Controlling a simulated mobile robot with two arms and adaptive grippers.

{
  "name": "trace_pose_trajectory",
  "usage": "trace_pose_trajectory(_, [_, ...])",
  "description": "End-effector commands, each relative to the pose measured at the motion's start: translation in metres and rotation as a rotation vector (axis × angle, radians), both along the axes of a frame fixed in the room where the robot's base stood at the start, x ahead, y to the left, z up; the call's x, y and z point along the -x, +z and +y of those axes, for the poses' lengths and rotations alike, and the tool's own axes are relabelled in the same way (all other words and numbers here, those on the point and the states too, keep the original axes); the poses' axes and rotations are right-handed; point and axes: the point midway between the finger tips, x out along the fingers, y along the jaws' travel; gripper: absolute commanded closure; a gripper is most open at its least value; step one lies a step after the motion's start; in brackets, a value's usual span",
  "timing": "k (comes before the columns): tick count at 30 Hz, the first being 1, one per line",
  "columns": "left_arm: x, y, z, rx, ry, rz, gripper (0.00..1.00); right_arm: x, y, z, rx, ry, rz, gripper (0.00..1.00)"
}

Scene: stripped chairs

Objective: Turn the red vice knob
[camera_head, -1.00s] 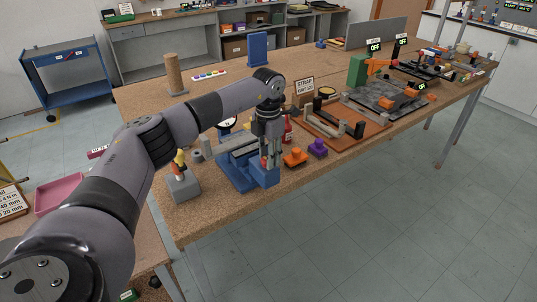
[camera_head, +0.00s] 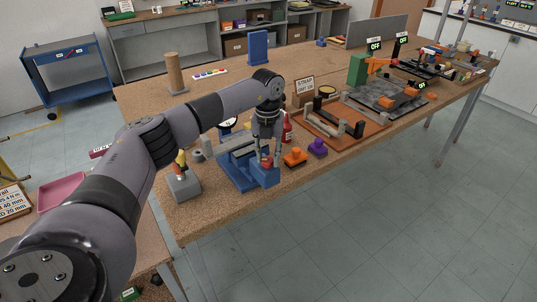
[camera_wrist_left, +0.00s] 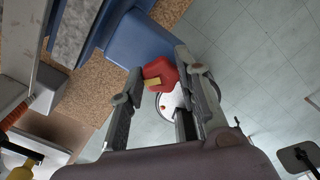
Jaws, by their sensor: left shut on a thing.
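The blue vice (camera_head: 240,170) stands at the near edge of the wooden table, with grey jaw parts on top. Its red knob (camera_head: 266,162) is at the vice's front end. My left gripper (camera_head: 266,158) reaches down to it from above. In the left wrist view the red knob (camera_wrist_left: 160,73), with a yellow mark, sits between the two fingers of my left gripper (camera_wrist_left: 160,77), which is shut on it. The blue vice body (camera_wrist_left: 140,40) lies just beyond the knob. My right gripper is not in view.
An orange knob-like piece (camera_head: 294,156) and a purple one (camera_head: 317,148) stand close to the right. A red bottle (camera_head: 287,130) is behind. A grey block with a yellow-and-red top (camera_head: 183,185) stands left. Open floor lies in front of the table.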

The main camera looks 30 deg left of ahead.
Motion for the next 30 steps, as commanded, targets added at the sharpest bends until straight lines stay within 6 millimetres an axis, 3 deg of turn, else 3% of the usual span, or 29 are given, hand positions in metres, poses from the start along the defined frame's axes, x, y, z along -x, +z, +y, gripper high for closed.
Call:
trace_pose_trajectory(18, [-0.0028,0.0049,0.0063,-0.008,0.052,-0.014,0.98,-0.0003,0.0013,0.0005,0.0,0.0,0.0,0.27])
trace_pose_trajectory(19, [-0.0028,0.0049,0.0063,-0.008,0.052,-0.014,0.69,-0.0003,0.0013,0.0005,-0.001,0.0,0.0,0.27])
trace_pose_trajectory(27, [-0.0012,0.0021,0.0038,-0.007,0.046,-0.007,0.51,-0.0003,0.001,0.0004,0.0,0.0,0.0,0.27])
trace_pose_trajectory(30, [-0.0009,0.0015,0.003,-0.006,0.045,-0.005,0.49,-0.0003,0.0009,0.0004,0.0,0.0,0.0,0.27])
